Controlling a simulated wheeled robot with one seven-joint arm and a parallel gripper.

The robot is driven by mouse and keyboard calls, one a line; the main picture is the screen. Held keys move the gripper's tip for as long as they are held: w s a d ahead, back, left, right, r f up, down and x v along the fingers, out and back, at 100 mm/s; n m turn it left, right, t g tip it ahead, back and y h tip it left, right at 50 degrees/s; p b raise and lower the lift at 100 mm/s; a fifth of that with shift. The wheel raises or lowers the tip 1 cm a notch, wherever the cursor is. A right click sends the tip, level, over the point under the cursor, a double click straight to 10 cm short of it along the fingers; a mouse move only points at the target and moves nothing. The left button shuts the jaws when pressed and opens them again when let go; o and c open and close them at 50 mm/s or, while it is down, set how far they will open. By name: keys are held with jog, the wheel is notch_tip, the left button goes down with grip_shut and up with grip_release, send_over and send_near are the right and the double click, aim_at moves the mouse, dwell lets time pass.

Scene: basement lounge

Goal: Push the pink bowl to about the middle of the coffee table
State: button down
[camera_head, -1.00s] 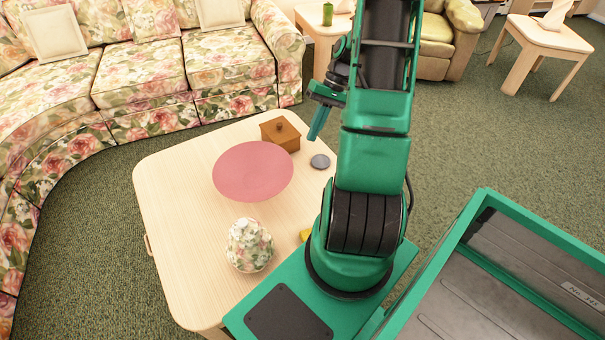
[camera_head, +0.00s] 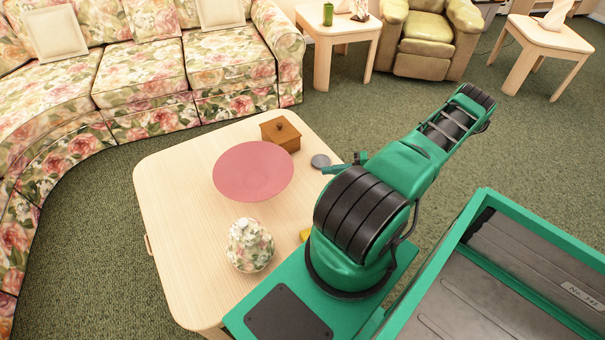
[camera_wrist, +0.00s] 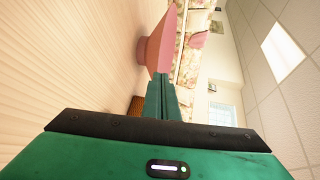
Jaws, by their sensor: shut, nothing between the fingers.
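The pink bowl (camera_head: 252,171) stands on the pale wooden coffee table (camera_head: 178,240), nearer its far side, left of a wooden box. My gripper (camera_head: 328,170) is low at the table's right edge, to the right of the bowl; my arm hides part of it. In the wrist view my gripper (camera_wrist: 161,82) is shut with nothing between its fingers and points toward the bowl (camera_wrist: 160,45). The fingertips overlap the bowl's lower part in that view; I cannot tell whether they touch it, but the head view shows a gap.
A brown wooden box (camera_head: 281,134) and a grey disc (camera_head: 320,161) lie behind and right of the bowl. A floral jar (camera_head: 249,246) stands in front of it. A yellow object (camera_head: 305,235) is partly hidden by my arm. The table's left part is clear.

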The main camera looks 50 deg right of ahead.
notch_tip(320, 180, down, 4)
jog(key=s+d+m+t+h, duration=0.1)
jog(key=s+m+t+h, duration=0.1)
jog(key=t, duration=0.2)
jog(key=s+a+x, duration=0.1)
jog(key=a+x, duration=0.1)
jog(key=x, duration=1.1)
jog(key=shift+r, duration=0.3)
jog(key=shift+a, duration=0.15)
